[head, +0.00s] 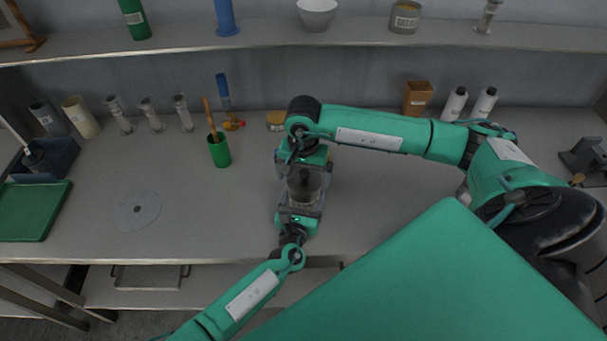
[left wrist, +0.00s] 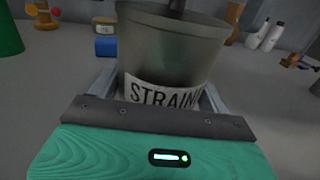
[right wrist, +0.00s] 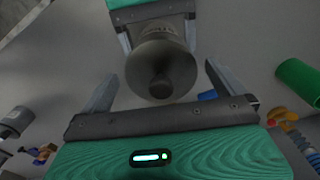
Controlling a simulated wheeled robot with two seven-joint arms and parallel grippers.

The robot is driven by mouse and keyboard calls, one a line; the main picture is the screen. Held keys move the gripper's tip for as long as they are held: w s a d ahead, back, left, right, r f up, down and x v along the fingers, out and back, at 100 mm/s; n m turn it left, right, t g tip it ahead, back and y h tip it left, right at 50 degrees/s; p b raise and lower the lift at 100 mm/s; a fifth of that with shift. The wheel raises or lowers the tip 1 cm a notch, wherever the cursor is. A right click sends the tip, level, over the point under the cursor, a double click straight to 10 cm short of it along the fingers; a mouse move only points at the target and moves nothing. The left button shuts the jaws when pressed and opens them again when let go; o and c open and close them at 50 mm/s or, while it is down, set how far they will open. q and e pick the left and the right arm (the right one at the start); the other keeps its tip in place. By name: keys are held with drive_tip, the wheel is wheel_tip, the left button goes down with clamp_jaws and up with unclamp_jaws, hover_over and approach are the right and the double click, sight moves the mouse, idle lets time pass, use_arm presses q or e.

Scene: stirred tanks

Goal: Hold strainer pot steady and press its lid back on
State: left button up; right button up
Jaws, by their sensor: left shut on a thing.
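The strainer pot (head: 304,187) is a grey, tapered vessel standing at the front-middle of the bench. Its "STRAIN…" label shows in the left wrist view (left wrist: 160,60). My left gripper (head: 300,203) is shut on the pot, one finger on each side. A round grey lid (right wrist: 168,57) with a dark knob (right wrist: 160,84) is over the pot's top in the right wrist view. Whether it is fully seated I cannot tell. My right gripper (head: 305,165) is above the pot, its fingers spread on either side of the knob with gaps. The right arm partly hides the pot's top in the head view.
A green cup (head: 219,151) with a tool in it stands left of the pot. A pale disc (head: 137,210) and a green tray (head: 35,213) lie further left. Bottles and a brown box (head: 418,97) stand along the back. A shelf (head: 270,37) runs above.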

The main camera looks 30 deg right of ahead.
drive_tip(key=shift+r, duration=0.1)
drive_tip(key=shift+r, duration=3.4)
clamp_jaws()
drive_tip(key=shift+f, duration=0.3)
drive_tip(key=shift+f, duration=1.5)
